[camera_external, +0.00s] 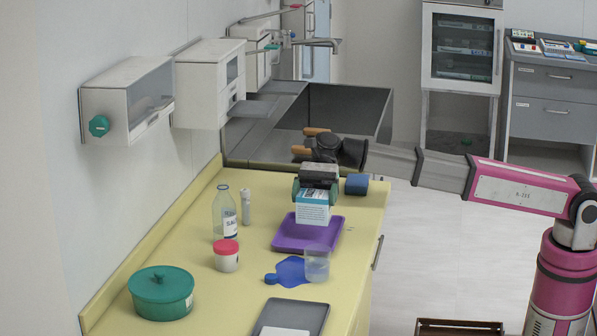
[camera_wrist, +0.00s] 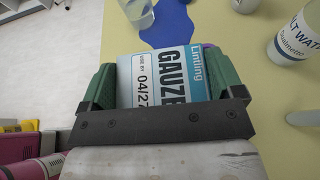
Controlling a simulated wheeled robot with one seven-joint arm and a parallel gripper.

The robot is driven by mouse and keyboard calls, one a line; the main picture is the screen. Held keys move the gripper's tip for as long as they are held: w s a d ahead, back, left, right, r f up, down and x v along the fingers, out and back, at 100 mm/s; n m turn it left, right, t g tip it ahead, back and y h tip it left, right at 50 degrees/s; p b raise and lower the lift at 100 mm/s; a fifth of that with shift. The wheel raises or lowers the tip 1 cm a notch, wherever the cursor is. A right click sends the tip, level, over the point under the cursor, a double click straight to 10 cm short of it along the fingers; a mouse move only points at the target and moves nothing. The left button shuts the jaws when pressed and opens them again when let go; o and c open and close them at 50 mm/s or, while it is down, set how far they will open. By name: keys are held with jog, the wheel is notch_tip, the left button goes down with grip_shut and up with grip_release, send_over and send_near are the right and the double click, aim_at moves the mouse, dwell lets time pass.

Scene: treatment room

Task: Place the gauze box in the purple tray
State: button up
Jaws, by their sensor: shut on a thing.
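The gauze box (camera_external: 313,208), white and blue with printed labels, is held between the green fingers of my gripper (camera_external: 316,188). In the wrist view the gauze box (camera_wrist: 165,70) fills the space between both fingers of the gripper (camera_wrist: 155,88), its "GAUZE" print showing. The purple tray (camera_external: 290,239) lies flat on the yellow counter, with the box over its back-middle part in the external view. I cannot tell whether the box's lower end touches the tray floor. In the wrist view the box hides almost all of the tray.
A blue spill (camera_external: 291,272) and a clear cup (camera_external: 317,266) are in front of the tray. A glass bottle (camera_external: 224,215), a white vial (camera_external: 246,207) and a red-lidded jar (camera_external: 227,257) stand left. A blue block (camera_external: 357,184) sits behind right. A green pot (camera_external: 161,294) is front left.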

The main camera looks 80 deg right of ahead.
aim_at(310, 211)
jog(key=shift+w+d+f, duration=0.55)
jog(key=shift+w+f, duration=0.05)
jog(key=shift+w, duration=0.05)
jog(key=shift+f, duration=1.9)
jog(key=o, duration=0.7)
jog(key=shift+f, duration=0.15)
jog(key=shift+d+r, duration=0.25)
jog(key=v, duration=1.1)
jog(key=shift+d, duration=0.25)
